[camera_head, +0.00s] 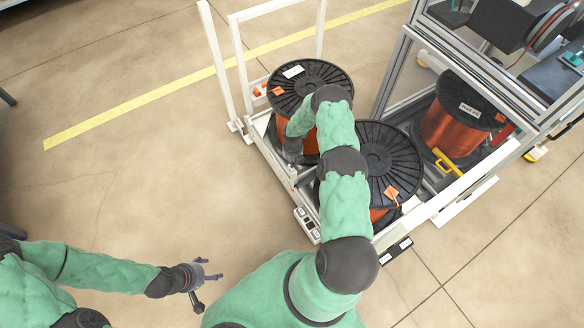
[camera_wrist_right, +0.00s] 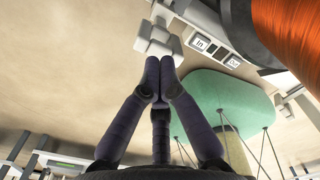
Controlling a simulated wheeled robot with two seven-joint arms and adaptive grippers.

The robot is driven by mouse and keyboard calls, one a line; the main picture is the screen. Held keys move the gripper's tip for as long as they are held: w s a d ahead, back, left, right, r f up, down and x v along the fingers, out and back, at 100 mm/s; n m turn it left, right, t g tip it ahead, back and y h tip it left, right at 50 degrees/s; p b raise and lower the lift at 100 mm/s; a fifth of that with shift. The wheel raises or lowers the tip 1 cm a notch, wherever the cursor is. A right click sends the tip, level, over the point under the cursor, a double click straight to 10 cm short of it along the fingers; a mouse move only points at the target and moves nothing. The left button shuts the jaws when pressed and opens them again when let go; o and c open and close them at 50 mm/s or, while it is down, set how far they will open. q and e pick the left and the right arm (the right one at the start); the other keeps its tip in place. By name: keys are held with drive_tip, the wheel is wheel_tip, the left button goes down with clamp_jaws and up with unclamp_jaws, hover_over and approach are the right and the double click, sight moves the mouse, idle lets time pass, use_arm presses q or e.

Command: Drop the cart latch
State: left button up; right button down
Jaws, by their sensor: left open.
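The white-framed cart (camera_head: 239,72) stands at the upper middle of the head view, carrying black-flanged spools of copper wire. In the right wrist view, a small white block (camera_wrist_right: 158,40), which looks like the cart latch, lies just beyond my right gripper (camera_wrist_right: 159,62). That gripper's fingertips are together; I cannot tell whether they touch the block. In the head view my right gripper (camera_head: 294,152) is at the cart's left side, partly hidden by my arm. My left gripper (camera_head: 207,279) is open and empty over the floor at lower left.
Two spools (camera_head: 316,75) (camera_head: 388,150) stand on the cart. Another spool (camera_head: 452,122) sits in the metal-framed machine (camera_head: 392,72) at right. A plate marked "In" (camera_wrist_right: 200,43) is beside the white block. Floor at left is clear, crossed by a yellow line (camera_head: 150,100).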

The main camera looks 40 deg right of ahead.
drive_tip(key=shift+f, duration=0.1)
drive_tip(key=shift+f+b, duration=0.8)
drive_tip(key=shift+f, duration=1.55)
drive_tip(key=shift+r+p, duration=2.2)
drive_tip(key=shift+r, duration=1.85)
